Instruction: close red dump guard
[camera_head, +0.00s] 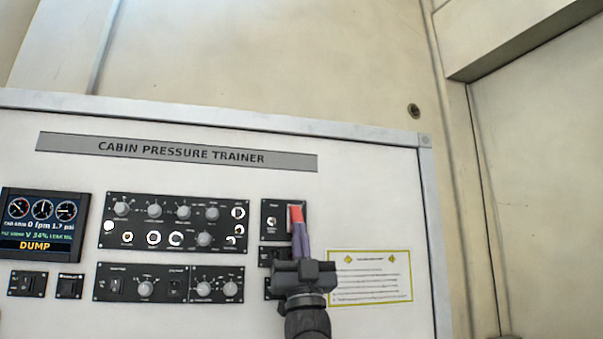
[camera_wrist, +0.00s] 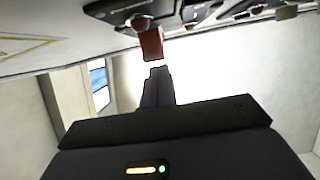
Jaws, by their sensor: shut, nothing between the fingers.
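The red dump guard (camera_head: 296,213) is on a small black panel at the right of the trainer's controls. In the wrist view the guard (camera_wrist: 151,44) shows as a red block standing out from the panel, so it looks raised. My gripper (camera_head: 299,228) is shut and empty, with its fingertips just below the guard in the head view. In the wrist view the fingertips (camera_wrist: 158,71) are close to the guard's end, with a narrow gap between them in the picture; contact cannot be told for sure. The switch under the guard is not clearly visible.
A toggle (camera_head: 271,221) sits just left of the guard. Black knob panels (camera_head: 175,222) lie further left. The display (camera_head: 42,222) reads DUMP in amber. A yellow-bordered placard (camera_head: 370,278) is right of my gripper. The panel above the guard is bare.

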